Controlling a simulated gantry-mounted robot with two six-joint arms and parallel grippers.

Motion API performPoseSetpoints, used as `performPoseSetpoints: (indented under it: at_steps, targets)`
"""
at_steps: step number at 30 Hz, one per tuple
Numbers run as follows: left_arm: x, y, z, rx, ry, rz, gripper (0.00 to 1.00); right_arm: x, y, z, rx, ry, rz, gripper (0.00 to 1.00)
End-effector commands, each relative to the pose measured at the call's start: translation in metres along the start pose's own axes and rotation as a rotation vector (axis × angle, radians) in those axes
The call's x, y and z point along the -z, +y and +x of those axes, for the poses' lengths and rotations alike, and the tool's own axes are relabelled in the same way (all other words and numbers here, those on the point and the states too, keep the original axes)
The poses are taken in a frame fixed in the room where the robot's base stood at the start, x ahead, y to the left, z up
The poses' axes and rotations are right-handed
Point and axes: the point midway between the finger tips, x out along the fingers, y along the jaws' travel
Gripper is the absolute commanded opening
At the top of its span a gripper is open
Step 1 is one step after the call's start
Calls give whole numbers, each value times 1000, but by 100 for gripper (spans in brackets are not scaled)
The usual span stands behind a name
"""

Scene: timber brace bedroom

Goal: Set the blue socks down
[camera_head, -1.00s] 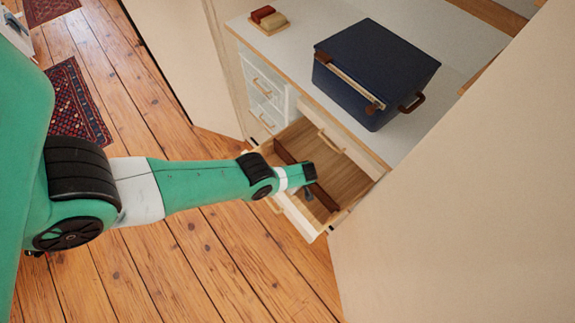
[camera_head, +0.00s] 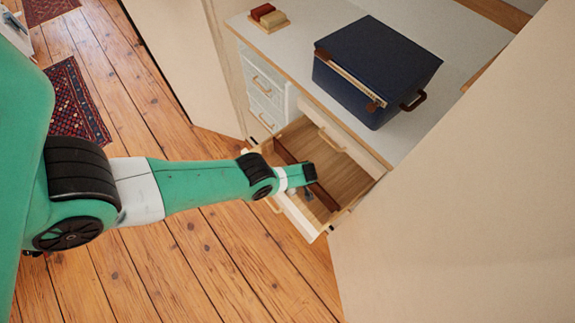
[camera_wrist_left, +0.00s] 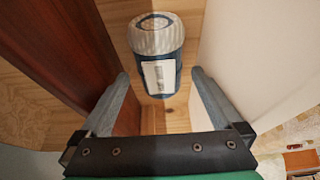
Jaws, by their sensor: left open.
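The blue socks (camera_wrist_left: 172,75), a rolled bundle with a pale ribbed end and a white paper label, lie in the open drawer (camera_head: 347,182), in the narrow compartment between the brown divider (camera_wrist_left: 65,45) and the pale drawer wall (camera_wrist_left: 232,65). My left gripper (camera_wrist_left: 160,78) is open, pointing down into this compartment, with one finger on each side of the socks' near end. Gaps show between the fingers and the socks. In the head view my left gripper (camera_head: 309,188) hides most of that compartment, and the socks cannot be made out clearly. My right gripper is not in view.
A dark blue lidded box (camera_head: 372,65) stands on the white desktop (camera_head: 290,55) above the drawer. Red and tan blocks on a small tray (camera_head: 270,28) sit at its back left. The drawer's wider compartment looks empty. A pale wall panel (camera_head: 450,220) stands close at right.

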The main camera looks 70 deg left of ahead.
Motion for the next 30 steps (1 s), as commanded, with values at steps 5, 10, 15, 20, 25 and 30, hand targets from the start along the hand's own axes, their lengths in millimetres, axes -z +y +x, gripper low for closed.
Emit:
performPoseSetpoints:
  at_steps: [5,10,15,20,25,30]
  targets:
    - [6,0,-15,0,0,0,100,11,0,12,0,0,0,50]
    - [9,0,-56,-1,0,3,100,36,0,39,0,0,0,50]
    - [9,0,-98,-1,0,4,100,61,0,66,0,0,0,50]
    - [7,0,-124,-1,0,2,100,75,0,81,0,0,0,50]
    - [5,0,-132,1,0,1,100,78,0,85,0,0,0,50]
    - [4,0,-131,0,0,0,100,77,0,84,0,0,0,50]
